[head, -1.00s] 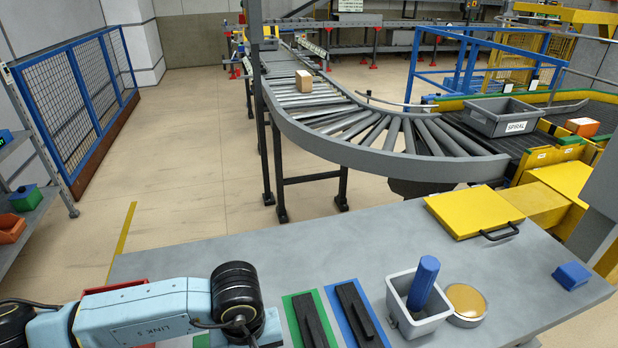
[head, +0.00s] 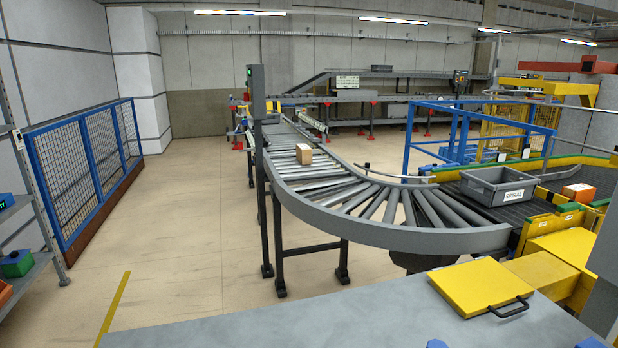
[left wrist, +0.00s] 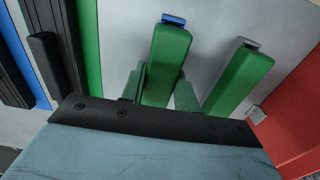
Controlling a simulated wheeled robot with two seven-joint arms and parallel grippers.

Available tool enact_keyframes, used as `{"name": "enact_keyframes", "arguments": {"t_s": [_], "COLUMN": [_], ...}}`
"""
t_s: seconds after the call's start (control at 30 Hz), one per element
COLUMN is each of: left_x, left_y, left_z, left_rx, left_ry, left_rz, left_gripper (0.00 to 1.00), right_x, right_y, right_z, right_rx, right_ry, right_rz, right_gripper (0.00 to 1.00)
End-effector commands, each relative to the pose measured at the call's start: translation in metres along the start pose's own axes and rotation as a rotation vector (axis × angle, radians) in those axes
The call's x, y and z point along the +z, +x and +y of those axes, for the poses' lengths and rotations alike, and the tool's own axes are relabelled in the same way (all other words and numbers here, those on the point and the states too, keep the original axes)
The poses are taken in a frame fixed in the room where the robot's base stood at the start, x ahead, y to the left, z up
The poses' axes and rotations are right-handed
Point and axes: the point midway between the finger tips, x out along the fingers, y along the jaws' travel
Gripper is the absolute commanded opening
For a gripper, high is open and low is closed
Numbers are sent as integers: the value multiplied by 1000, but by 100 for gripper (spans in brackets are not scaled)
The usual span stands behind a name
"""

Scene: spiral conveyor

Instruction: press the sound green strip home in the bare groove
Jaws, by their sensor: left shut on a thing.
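In the left wrist view my left gripper (left wrist: 160,88) is shut on a green strip (left wrist: 170,58) that has a blue piece at its far end. Its two fingers lie on either side of the strip. A second green strip (left wrist: 238,78), with a grey piece at its far end, lies to the right, apart from the fingers. I cannot tell from here which strip is sound. I cannot make out a bare groove in either view. My left arm and gripper are outside the head view, and my right gripper is in neither view.
A red surface (left wrist: 292,128) is right of the strips; green and blue mats with dark bars lie left. In the head view the grey bench (head: 330,325) holds a yellow plate (head: 481,286). Beyond stand the curved roller conveyor (head: 400,238), a small carton (head: 303,153) and the SPIRAL tote (head: 485,188).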

Motion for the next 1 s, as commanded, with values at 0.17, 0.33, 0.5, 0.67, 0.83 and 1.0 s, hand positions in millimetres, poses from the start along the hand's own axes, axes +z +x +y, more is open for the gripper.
{"name": "enact_keyframes", "arguments": {"t_s": [0.17,0.33,0.5,0.67,0.83,1.0], "left_x": [0,-1,-1,0,0,0], "left_y": [-1,-7,-14,-21,-27,-30], "left_z": [0,0,0,0,0,0], "left_rx": [1,1,1,1,1,0], "left_ry": [0,0,0,0,0,0], "left_rz": [1,2,3,2,1,0], "left_gripper": [3,3,3,3,3,3], "right_x": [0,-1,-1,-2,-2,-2], "right_y": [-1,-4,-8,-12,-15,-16], "right_z": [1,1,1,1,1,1], "right_rx": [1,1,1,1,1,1], "right_ry": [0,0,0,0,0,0], "right_rz": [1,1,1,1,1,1], "right_gripper": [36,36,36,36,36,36]}}
